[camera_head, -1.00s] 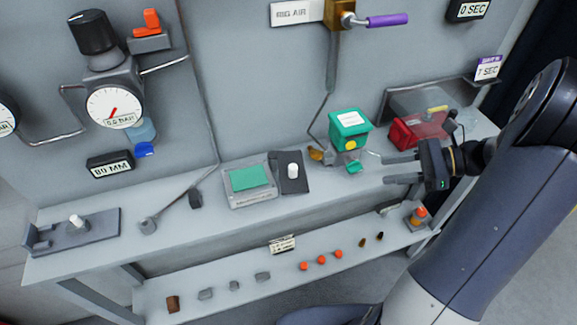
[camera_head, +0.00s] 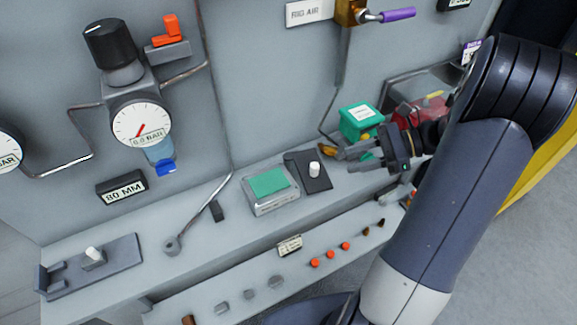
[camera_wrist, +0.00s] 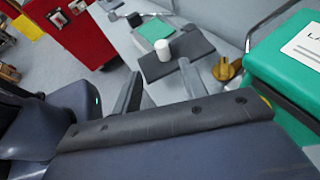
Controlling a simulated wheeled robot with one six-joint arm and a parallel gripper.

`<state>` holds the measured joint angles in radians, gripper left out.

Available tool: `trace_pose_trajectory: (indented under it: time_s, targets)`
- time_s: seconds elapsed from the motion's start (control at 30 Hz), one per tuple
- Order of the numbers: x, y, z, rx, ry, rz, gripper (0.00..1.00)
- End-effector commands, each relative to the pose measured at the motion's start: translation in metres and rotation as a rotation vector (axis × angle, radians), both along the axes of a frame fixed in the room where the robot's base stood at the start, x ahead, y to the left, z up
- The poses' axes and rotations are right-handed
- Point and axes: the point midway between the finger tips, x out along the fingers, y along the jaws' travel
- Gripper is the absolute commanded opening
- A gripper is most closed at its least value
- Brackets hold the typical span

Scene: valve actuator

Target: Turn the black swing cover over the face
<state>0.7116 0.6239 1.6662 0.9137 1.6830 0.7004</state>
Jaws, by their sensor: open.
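The black swing cover (camera_head: 318,180) is a dark flat plate with an upright white knob (camera_head: 314,168). It lies to the right of a grey box whose top carries the green face (camera_head: 269,182); the face is uncovered. My gripper (camera_head: 351,158) is open and empty, right of the cover, with its fingers pointing left toward the knob. In the wrist view, the cover (camera_wrist: 192,46), white knob (camera_wrist: 163,50) and green face (camera_wrist: 154,28) show beyond my open gripper (camera_wrist: 158,82), apart from the fingers.
A green box (camera_head: 360,120) with a white label stands behind my gripper, close to it. A brass fitting (camera_wrist: 227,68) sits beside it. A lower shelf holds several small parts.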

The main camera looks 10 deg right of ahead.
Motion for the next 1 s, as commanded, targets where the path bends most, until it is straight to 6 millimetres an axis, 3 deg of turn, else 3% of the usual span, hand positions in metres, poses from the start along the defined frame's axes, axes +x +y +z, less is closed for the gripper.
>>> trace_pose_trajectory:
  time_s: [0.23,0.7,1.0]
  targets:
    - [0.001,0.009,-0.002,0.002,0.001,0.001,0.41]
    - [0.013,0.083,-0.033,0.002,0.002,0.003,0.41]
    - [0.016,0.099,-0.041,0.0,0.0,0.0,0.41]
